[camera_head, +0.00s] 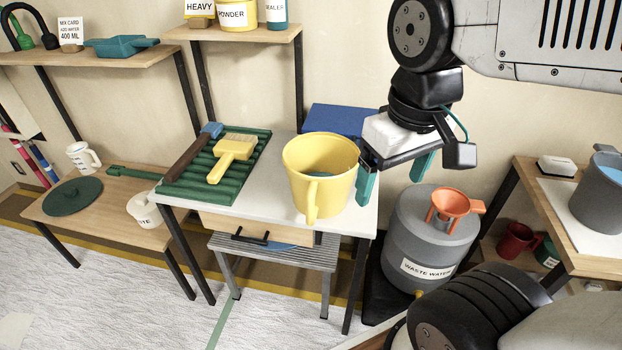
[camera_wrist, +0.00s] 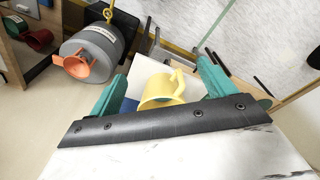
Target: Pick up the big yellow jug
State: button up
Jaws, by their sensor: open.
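The big yellow jug (camera_head: 318,187) stands upright on the white-topped table (camera_head: 250,215), near its right end, with its handle toward the camera in the head view. My gripper (camera_head: 394,180) is open, to the right of the jug and a little above the table's right edge, its teal fingers pointing down. In the wrist view the jug (camera_wrist: 162,92) shows beyond and between the two fingers of my gripper (camera_wrist: 160,88), its handle toward the upper right. Nothing is between the fingers' tips that I can tell. The jug's base is partly hidden in the wrist view.
A green ribbed tray (camera_head: 200,195) with brushes lies left of the jug. A blue box (camera_head: 335,119) sits behind it. A grey waste water drum (camera_head: 405,240) with an orange funnel (camera_head: 452,203) stands right of the table. A step stool (camera_head: 290,255) stands below.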

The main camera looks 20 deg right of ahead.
jog(key=w+a+f+n+g, duration=0.1)
jog(key=w+f+n, duration=0.35)
jog(key=w, duration=0.75)
jog(key=n+g+h, duration=0.1)
jog(key=n, duration=0.5)
send_near(311, 187)
jog(key=shift+m, duration=0.25)
jog(key=f, duration=0.3)
jog(key=d+f, duration=0.1)
jog(key=f, duration=0.1)
jog(key=shift+f, duration=0.15)
jog(key=f, duration=0.7)
jog(key=shift+s+d+f, duration=0.15)
jog(key=shift+s+f, duration=0.2)
jog(key=c, duration=1.6)
